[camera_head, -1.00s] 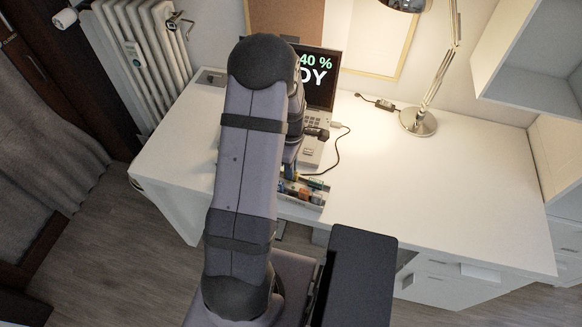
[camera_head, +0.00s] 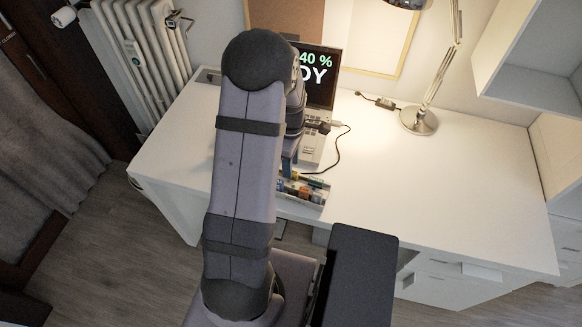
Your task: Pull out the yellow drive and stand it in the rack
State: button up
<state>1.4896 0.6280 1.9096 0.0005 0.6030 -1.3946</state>
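A low rack (camera_head: 318,199) with several small coloured pieces stands near the front edge of the desk, just right of my arm. A small yellowish piece (camera_head: 313,181) shows at its back edge; I cannot tell whether it is the yellow drive. An open laptop (camera_head: 321,88) stands behind the rack, its screen partly covered by my arm. My gripper (camera_head: 289,167) points down at the left end of the rack. It is mostly hidden behind my arm, so its opening and anything in it cannot be made out.
The white desk (camera_head: 430,190) is clear to the right. A desk lamp (camera_head: 419,121) stands at the back, with a small black adapter (camera_head: 378,101) beside it. A dark cable (camera_head: 337,152) curves from the laptop's right side. Wall shelves (camera_head: 530,60) hang at the upper right.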

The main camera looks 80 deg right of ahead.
jog(key=shift+r+b, duration=0.35)
jog(key=shift+r, duration=2.1)
jog(key=m, duration=0.5)
jog(key=shift+f+m, duration=0.1)
jog(key=shift+m, duration=0.3)
jog(key=a+f+m+y, duration=0.2)
jog(key=a+m, duration=0.6)
jog(key=a, duration=0.4)
jog(key=w+a+r+n, duration=0.2)
jog(key=w+a+n, duration=0.3)
jog(key=a, duration=0.4)
jog(key=w+a+r+n+h, duration=0.1)
jog(key=w+a+n, duration=0.4)
jog(key=a, duration=0.5)
jog(key=w+a+r+n+h, duration=0.1)
jog(key=w+a+r+n, duration=0.3)
jog(key=w+a, duration=0.4)
jog(key=shift+w+a+n+p, duration=0.3)
jog(key=shift+w+a+n, duration=0.1)
jog(key=shift+a, duration=0.25)
